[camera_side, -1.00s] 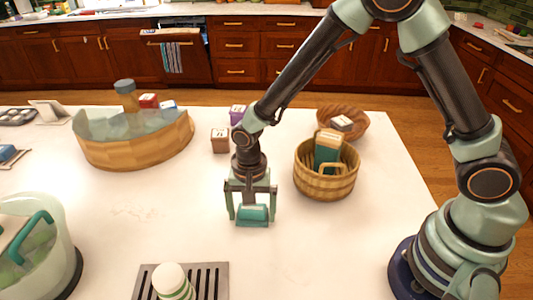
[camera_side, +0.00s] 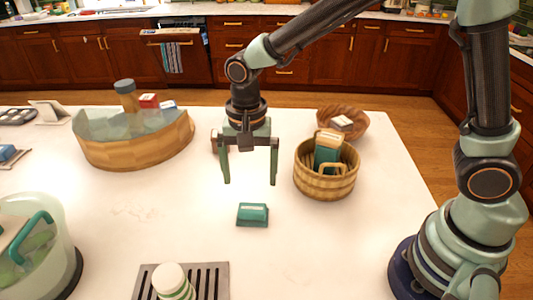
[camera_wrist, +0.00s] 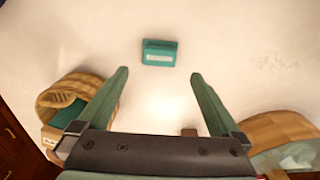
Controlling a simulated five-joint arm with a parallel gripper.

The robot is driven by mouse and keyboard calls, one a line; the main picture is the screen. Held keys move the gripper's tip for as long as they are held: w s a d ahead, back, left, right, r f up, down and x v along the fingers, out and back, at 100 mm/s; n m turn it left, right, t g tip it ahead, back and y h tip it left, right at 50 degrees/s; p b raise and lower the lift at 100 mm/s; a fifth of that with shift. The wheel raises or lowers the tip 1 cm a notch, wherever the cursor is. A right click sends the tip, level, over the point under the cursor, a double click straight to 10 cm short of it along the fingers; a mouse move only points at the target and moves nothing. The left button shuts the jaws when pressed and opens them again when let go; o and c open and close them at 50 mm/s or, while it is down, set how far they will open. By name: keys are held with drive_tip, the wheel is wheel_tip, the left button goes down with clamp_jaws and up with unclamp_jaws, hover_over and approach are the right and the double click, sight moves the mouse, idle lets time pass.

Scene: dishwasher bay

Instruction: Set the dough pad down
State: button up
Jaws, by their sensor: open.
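The dough pad, a small teal block with a pale label (camera_side: 253,214), lies flat on the white table in the side view. It also shows at the top middle of the wrist view (camera_wrist: 159,53). My gripper (camera_side: 250,183) is open and empty, raised above the table and behind the pad in the side view. In the wrist view its two green fingers (camera_wrist: 160,72) are spread wide, with the pad beyond their tips and touching neither.
A round wicker basket (camera_side: 312,187) with a teal-and-tan item stands to the right. A wooden tub (camera_side: 150,150) stands at the back left. A dark slotted rack (camera_side: 210,281) holding a striped cup is at the front. The table around the pad is clear.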

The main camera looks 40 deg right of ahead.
drive_tip(key=s+d+r+n+t, duration=0.2)
drive_tip(key=s+d+r+n, duration=0.2)
drive_tip(key=d+r, duration=0.2)
drive_tip(key=s+d+r+n+t, duration=0.3)
drive_tip(key=d+r+n, duration=0.2)
drive_tip(key=d, duration=0.5)
drive_tip(key=shift+s+r+t, duration=0.3)
drive_tip(key=shift+s+r, duration=0.05)
drive_tip(key=shift+r, duration=0.45)
drive_tip(key=shift+d, duration=0.1)
